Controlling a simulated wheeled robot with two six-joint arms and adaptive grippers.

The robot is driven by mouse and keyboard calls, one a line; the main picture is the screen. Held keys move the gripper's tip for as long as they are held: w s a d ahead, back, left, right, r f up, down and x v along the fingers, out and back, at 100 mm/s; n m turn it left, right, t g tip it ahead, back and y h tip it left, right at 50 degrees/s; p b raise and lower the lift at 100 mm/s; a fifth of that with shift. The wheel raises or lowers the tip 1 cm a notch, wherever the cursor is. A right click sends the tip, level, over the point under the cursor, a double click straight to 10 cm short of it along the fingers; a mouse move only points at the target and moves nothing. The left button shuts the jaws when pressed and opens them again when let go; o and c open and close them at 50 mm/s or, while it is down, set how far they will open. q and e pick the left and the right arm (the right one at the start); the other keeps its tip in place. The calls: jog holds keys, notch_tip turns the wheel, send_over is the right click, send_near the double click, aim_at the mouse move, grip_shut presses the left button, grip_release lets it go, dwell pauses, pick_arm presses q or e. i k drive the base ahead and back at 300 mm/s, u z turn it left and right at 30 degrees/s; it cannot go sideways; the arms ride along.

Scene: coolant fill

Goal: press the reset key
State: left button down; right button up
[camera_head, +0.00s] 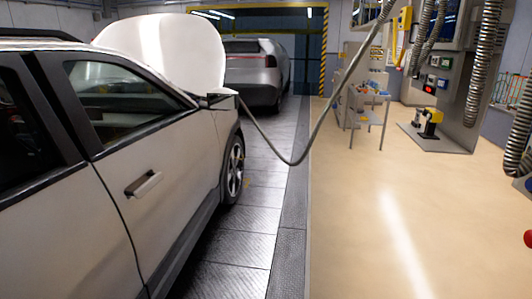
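A grey equipment column (455,100) stands at the right back. It carries small boxes with coloured spots: a dark box with a green spot (440,62) and, below it, a box with yellow and red spots (436,84). They are too small to read, and I cannot tell whether either holds the reset key. Neither of my grippers is in view.
A white car (165,160) with its bonnet up fills the left. A grey hose (300,160) hangs from above to its front. A small trolley (366,97) stands at the back. A red object (528,238) touches the right edge.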

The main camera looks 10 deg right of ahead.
aim_at(442, 83)
jog(key=z, duration=0.3)
jog(key=i, duration=2.25)
jog(key=z, duration=2)
jog(key=i, duration=1)
jog(key=z, duration=0.7)
